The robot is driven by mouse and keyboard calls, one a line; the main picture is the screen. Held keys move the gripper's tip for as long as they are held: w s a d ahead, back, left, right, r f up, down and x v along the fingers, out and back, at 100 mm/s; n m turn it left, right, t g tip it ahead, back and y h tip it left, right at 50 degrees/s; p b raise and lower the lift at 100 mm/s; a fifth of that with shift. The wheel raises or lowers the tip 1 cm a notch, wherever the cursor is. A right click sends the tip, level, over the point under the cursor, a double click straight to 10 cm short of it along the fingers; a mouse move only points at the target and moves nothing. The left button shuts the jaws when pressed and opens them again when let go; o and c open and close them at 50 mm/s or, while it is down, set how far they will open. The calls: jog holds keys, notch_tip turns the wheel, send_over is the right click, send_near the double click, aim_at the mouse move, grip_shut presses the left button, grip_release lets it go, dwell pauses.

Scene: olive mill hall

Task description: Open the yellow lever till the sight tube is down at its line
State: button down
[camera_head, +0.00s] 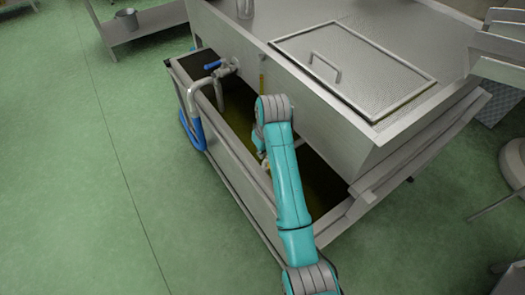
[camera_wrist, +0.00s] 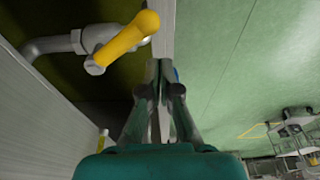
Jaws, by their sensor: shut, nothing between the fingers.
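The yellow lever (camera_wrist: 128,38) shows in the wrist view at the upper left, on a grey valve on a pipe (camera_wrist: 62,45) from the tank wall. In the head view my arm hides it. My gripper (camera_wrist: 165,66) is shut and empty, its fingertips apart from the lever, below and right of it in the wrist view. A thin yellowish strip (camera_head: 262,80) on the tank front may be the sight tube; its level and line are too small to read. A small yellow-green piece (camera_wrist: 103,133) shows by the wall in the wrist view.
A blue-handled valve (camera_head: 213,66) sits left on the tank (camera_head: 315,110). A long trough (camera_head: 232,172) with dark liquid runs below, with a hooked pipe and blue hose (camera_head: 191,128) over its edge. Green floor (camera_head: 120,200) is free at left.

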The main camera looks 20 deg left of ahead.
dwell(0.4)
notch_tip(320, 180, down, 3)
jog(key=shift+f, duration=0.2)
dwell(0.3)
jog(key=shift+d, duration=0.15)
jog(key=shift+d, duration=0.55)
dwell(2.6)
jog(key=shift+s+d, duration=0.1)
jog(key=shift+d, duration=1.7)
dwell(1.8)
